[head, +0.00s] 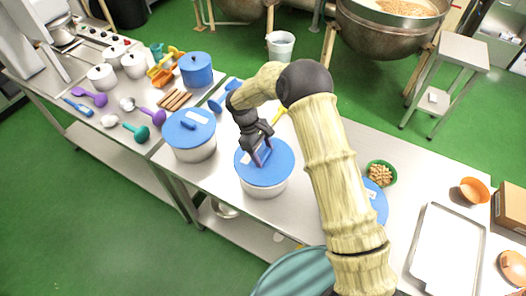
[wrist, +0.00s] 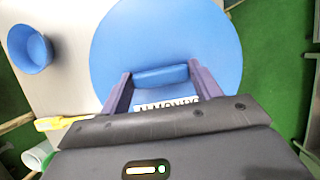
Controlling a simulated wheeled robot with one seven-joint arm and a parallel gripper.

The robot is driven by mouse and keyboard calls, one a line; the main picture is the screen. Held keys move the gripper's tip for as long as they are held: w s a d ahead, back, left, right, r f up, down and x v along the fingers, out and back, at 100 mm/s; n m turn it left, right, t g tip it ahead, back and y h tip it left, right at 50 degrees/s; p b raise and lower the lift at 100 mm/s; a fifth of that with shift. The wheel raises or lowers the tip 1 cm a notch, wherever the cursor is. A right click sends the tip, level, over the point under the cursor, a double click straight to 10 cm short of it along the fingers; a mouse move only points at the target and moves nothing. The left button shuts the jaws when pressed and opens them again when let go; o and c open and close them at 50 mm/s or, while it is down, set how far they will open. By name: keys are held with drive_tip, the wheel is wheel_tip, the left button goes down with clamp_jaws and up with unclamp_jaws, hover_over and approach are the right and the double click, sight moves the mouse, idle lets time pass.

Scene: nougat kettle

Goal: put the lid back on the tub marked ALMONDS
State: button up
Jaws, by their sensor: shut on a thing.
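A white tub (head: 264,191) stands on the steel table in the middle of the head view, with a round blue lid (head: 250,174) over its top. In the wrist view the blue lid (wrist: 205,35) fills the middle, and a label reading ALMONDS (wrist: 168,105) shows near its handle (wrist: 161,76). My gripper (head: 262,153) is above the tub, its purple fingers shut on the lid's raised handle; the fingers also show in the wrist view (wrist: 160,88). The lid looks level and over the tub's rim. I cannot tell whether it is fully seated.
Another blue-lidded tub (head: 191,152) stands close on the left. A blue lid (head: 376,203) is partly hidden behind my arm, beside a green bowl of nuts (head: 381,173). A blue cup (wrist: 30,48) stands near. A tray (head: 445,250) and box (head: 511,207) are at right.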

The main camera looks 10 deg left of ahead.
drive_tip(key=shift+f+b, duration=0.3)
drive_tip(key=shift+f, duration=0.1)
idle(0.9)
idle(0.4)
drive_tip(key=o, duration=1.3)
drive_tip(key=shift+r+p, duration=2.2)
drive_tip(key=shift+r, duration=1.35)
